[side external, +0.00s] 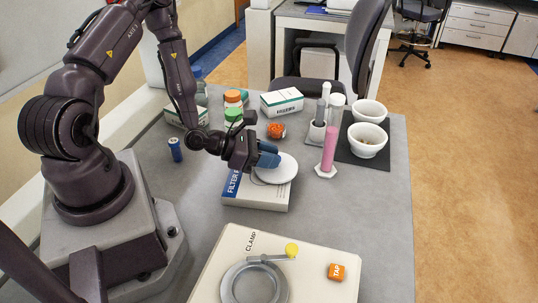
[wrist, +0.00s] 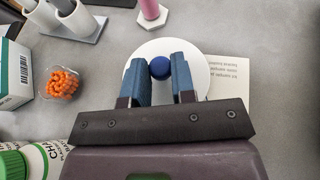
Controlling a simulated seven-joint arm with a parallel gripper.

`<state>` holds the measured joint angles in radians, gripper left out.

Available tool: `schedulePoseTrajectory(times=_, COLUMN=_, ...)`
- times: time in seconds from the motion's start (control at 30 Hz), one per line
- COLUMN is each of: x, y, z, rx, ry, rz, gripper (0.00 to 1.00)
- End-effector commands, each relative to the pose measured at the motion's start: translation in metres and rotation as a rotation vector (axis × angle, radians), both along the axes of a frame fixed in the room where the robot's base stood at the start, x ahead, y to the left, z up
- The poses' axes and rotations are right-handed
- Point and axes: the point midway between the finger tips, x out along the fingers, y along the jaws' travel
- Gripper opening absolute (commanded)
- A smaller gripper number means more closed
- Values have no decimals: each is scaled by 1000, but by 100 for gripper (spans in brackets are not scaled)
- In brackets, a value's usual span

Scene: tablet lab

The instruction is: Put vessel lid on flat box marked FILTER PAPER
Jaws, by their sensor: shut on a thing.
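The vessel lid, a white disc (side external: 276,169), is at my gripper (side external: 268,154), over the flat box marked FILTER PAPER (side external: 262,199). In the wrist view the white lid (wrist: 189,51) has a dark blue knob (wrist: 161,68) between the blue fingers of my gripper (wrist: 160,77). The gripper is shut on this knob. The lid lies level and covers part of the box top. Whether it touches the box is hard to tell. In the wrist view a printed part of the box (wrist: 231,80) shows to the right of the lid.
A pink-filled cylinder (side external: 329,145) and white bowls on a dark mat (side external: 349,151) stand to the right. A dish of orange pieces (side external: 276,130), bottles and cartons stand behind. The CLAMP panel (side external: 225,255) lies in front. Bare grey table is right of the box.

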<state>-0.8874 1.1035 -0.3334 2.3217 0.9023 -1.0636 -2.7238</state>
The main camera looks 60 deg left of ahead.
Motion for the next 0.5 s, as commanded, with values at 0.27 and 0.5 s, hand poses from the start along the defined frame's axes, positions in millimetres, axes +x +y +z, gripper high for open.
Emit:
schedulePoseTrajectory(times=0.27, x=0, y=0, z=-3, rx=-1, ry=0, rz=0, gripper=38)
schedulePoseTrajectory(times=0.5, x=0, y=0, z=-3, rx=-1, ry=0, rz=0, gripper=50)
